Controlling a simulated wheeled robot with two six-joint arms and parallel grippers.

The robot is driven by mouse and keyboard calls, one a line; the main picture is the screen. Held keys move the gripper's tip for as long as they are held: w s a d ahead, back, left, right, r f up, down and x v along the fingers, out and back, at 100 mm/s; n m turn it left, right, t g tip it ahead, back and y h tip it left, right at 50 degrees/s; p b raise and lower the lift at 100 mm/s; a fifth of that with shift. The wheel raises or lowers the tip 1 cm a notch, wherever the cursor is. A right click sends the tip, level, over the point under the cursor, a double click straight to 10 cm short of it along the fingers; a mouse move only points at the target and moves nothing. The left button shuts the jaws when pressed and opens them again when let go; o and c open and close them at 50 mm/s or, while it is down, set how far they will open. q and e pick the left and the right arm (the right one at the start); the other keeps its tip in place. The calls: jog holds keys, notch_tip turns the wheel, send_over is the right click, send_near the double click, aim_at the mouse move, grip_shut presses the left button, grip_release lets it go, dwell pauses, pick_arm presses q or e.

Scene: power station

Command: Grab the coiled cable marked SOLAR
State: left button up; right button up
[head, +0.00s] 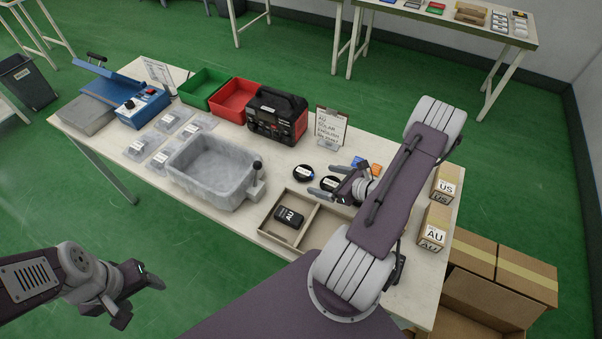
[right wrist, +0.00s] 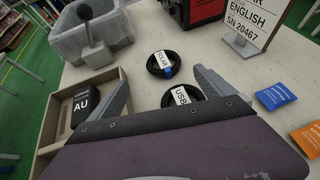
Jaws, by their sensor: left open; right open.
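The coiled black cable marked SOLAR (right wrist: 166,65) lies flat on the table, with a white label and a blue tie. In the head view it shows as a small dark ring (head: 303,173) left of my right gripper. A second coil marked USB (right wrist: 183,96) lies nearer, between the fingers of my right gripper (right wrist: 158,88) in the right wrist view. The right gripper also shows in the head view (head: 320,186). It is open and empty, above the table, its fingers toward the coils. My left gripper (head: 138,296) is open and empty, off the table's front edge.
A wooden tray (head: 268,231) holds a black AU adapter (head: 289,217). A grey bin (head: 213,172) with a lever stands to its left. Behind the coils are a red-black power unit (head: 277,116) and a sign (head: 330,127). Blue and orange packets (right wrist: 276,96) lie right of the coils.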

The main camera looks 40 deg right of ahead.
aim_at(305, 172)
jog(key=x, duration=0.3)
jog(key=shift+w+a+f, duration=0.1)
jog(key=shift+w+a, duration=0.05)
jog(key=shift+w, duration=0.2)
jog(key=x, duration=0.3)
jog(key=p+x, duration=0.1)
jog(key=x, duration=0.1)
jog(key=shift+w+d+f, duration=0.1)
jog(key=shift+w+d, duration=0.2)
jog(key=shift+w, duration=0.2)
jog(key=shift+s, duration=0.1)
jog(key=c, duration=1.5)
jog(key=shift+o, duration=0.2)
jog(key=shift+r, duration=0.45)
notch_tip(305, 172, up, 3)
jog(key=shift+d+f, duration=0.1)
jog(key=w+d+r+v, duration=0.1)
jog(key=v, duration=1.2)
jog(key=shift+s+d+r, duration=0.15)
jog(key=shift+s+d, duration=0.15)
